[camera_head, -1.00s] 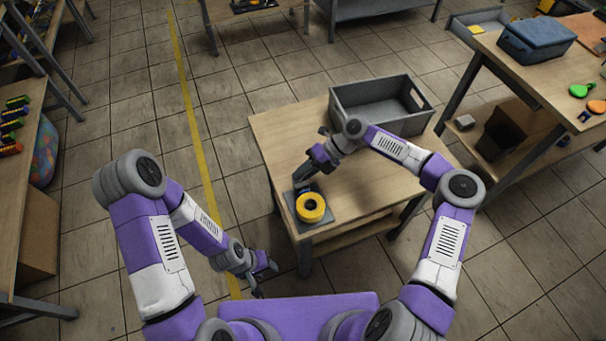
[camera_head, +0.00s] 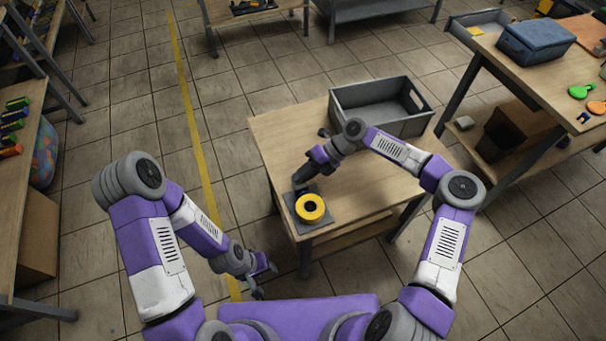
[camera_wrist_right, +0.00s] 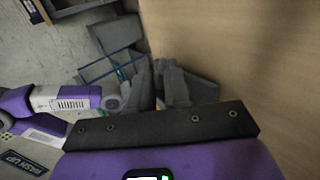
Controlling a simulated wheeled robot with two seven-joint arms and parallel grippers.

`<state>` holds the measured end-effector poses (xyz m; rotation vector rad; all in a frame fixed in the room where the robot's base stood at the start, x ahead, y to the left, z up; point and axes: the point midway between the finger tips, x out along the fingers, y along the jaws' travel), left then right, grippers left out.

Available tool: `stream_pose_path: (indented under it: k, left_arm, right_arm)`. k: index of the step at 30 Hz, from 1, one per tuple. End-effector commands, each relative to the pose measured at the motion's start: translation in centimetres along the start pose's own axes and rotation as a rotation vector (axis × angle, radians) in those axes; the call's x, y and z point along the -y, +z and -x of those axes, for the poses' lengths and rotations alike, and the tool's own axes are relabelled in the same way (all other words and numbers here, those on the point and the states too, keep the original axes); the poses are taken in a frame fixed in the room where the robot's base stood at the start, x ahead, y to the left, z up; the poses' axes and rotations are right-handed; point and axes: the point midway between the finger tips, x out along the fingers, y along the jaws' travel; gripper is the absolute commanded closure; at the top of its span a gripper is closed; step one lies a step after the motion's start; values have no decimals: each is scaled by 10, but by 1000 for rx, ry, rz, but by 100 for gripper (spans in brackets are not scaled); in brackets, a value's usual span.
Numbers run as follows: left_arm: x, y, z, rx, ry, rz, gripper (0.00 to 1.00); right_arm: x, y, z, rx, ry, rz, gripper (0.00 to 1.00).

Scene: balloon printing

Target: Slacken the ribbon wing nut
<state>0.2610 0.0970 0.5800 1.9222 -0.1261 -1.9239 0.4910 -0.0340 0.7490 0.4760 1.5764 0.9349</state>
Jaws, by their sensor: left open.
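A yellow ribbon roll (camera_head: 310,208) with a dark centre sits on a grey base plate (camera_head: 322,222) at the table's near left corner. My right gripper (camera_head: 298,184) points down at the far side of the roll, over or against the base. The wing nut cannot be made out; it is too small or hidden by this gripper. In the right wrist view the grey fingers (camera_wrist_right: 160,88) are close together, and whether they grip anything is unclear. My left gripper (camera_head: 262,280) is open and empty, low to the left of the table, away from the roll.
A grey open crate (camera_head: 350,120) stands at the back of the wooden table (camera_head: 280,130). The middle of the tabletop is clear under my right arm. Another bench (camera_head: 530,85) with a blue case (camera_head: 536,42) stands at right, and shelving stands at left.

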Motion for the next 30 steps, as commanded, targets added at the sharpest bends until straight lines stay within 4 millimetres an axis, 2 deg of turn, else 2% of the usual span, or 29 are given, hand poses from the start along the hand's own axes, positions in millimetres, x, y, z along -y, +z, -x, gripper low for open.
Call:
stream_pose_path:
  k: [1,3,13,24,30]
  left_arm:
    - [0,0,0,0,0,0,57]
    - [0,0,0,0,0,0,57]
    - [0,0,0,0,0,0,57]
    - [-2,0,6,0,0,0,57]
    - [-2,0,7,0,0,0,57]
  right_arm:
    - [2,-6,-5,-24,-2,-1,82]
    - [2,-6,-5,-23,-2,-1,73]
    - [1,-3,2,-11,-1,0,73]
    - [1,-2,58,-13,-1,-1,73]
    - [1,-3,72,-16,-1,-1,73]
